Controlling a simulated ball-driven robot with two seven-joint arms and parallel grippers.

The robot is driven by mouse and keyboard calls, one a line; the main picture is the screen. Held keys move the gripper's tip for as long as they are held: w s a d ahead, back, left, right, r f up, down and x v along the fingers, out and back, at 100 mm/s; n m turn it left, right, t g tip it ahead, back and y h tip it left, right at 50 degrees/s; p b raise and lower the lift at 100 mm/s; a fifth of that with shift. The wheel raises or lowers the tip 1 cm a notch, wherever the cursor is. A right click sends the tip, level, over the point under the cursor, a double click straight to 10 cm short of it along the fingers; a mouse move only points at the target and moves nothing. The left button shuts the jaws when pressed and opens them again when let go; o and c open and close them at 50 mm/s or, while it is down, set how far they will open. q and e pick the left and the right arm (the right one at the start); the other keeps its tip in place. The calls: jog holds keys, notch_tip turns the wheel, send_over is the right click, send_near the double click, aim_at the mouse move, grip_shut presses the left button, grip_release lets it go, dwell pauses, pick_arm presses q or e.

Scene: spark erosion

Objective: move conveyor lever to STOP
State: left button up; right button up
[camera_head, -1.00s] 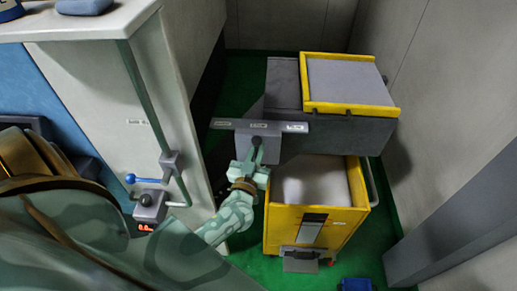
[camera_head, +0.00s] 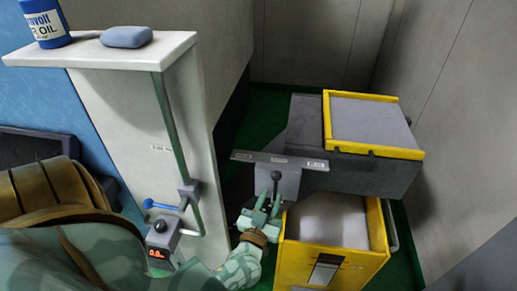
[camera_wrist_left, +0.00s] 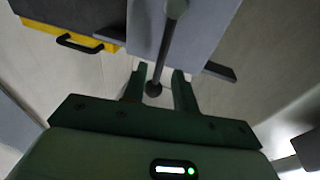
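The conveyor lever (camera_head: 277,177) is a dark rod with a round black knob on a grey bracket. My left gripper (camera_head: 266,212) is at the lever, just below the knob in the head view. In the left wrist view the lever's knob (camera_wrist_left: 153,88) lies between the two fingers (camera_wrist_left: 160,88), nearer the left finger, with visible room at the right. The fingers are open. My right gripper is not in view.
A yellow cart (camera_head: 335,262) stands just right of my left gripper. A grey conveyor block with a yellow-framed top (camera_head: 372,124) is behind it. A white cabinet (camera_head: 130,120) with a blue-handled valve (camera_head: 160,204) and red display is close on the left. Green floor (camera_head: 262,115) shows behind.

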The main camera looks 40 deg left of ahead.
pick_arm(q)
jog(key=b+v, duration=0.1)
jog(key=v, duration=1)
jog(key=shift+s+d, duration=0.15)
jog(key=shift+s, duration=0.25)
